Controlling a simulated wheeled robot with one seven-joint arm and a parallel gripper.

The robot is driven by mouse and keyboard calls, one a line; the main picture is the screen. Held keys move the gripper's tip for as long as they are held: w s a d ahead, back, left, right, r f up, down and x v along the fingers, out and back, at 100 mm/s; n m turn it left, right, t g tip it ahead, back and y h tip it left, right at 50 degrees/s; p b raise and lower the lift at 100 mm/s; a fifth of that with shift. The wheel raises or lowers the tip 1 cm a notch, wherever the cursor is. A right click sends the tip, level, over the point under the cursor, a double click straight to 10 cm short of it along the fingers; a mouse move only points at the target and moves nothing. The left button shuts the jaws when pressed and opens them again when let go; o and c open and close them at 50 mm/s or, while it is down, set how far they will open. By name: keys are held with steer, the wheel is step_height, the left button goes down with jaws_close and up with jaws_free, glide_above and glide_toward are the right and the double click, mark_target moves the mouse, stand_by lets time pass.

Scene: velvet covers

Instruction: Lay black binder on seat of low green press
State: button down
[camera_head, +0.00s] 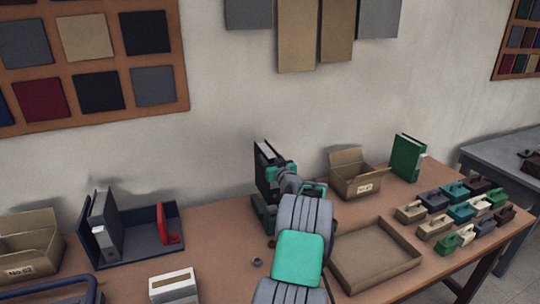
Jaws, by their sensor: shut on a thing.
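The black binder (263,160) stands upright near the back of the table, close to the wall. My gripper (279,173), with teal parts, is shut on its near right side. The low green press (261,210) is directly below the binder, partly hidden by my arm. My arm hides the binder's lower right part. I cannot tell whether the binder's bottom touches the press's seat or hangs just above it.
Left stands a dark tray (150,249) with a grey binder (105,226) and a red object (164,224). A shallow cardboard tray (408,262), an open box (356,182), a green binder (406,158) and several small coloured blocks with handles (461,212) are right of my arm.

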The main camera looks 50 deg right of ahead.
step_height(320, 180, down, 6)
steer(key=b, duration=0.5)
steer(key=shift+r, duration=0.15)
stand_by(0.3)
steer(key=c, duration=0.9)
jaws_free()
steer(key=shift+o, duration=1.4)
steer(key=shift+s+f, duration=0.1)
steer(key=shift+f, duration=0.1)
steer(key=b+v, duration=0.2)
steer(key=v, duration=0.5)
steer(key=shift+s+a+r, duration=0.1)
steer(key=shift+s+a, duration=0.1)
steer(key=shift+s, duration=0.1)
steer(key=shift+s, duration=0.1)
